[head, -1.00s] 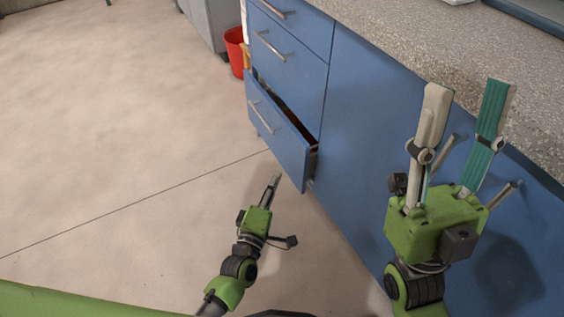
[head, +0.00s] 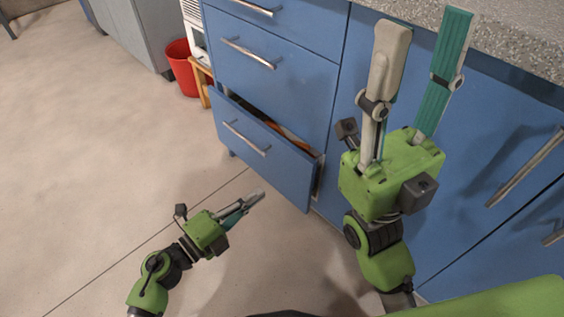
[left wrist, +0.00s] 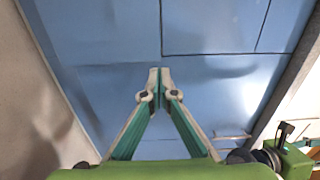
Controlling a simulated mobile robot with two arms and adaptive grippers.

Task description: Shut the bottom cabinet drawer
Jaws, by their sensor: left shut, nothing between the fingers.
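The bottom drawer (head: 240,140) of the blue cabinet stands partly pulled out, with a gap along its top edge and a bar handle (head: 246,138) on its front. My left gripper (head: 258,195) is shut and empty, low in front of the drawer front and apart from it as far as I can tell. In the left wrist view its closed fingertips (left wrist: 159,70) point at blue cabinet surfaces. My right gripper (head: 426,24) is open and empty, raised in front of the blue panel right of the drawers.
The drawers above (head: 265,65) are shut. A red bucket (head: 182,70) and a wooden stool (head: 204,82) stand left of the cabinet. A speckled worktop (head: 500,35) runs above on the right. The floor (head: 90,150) on the left is clear.

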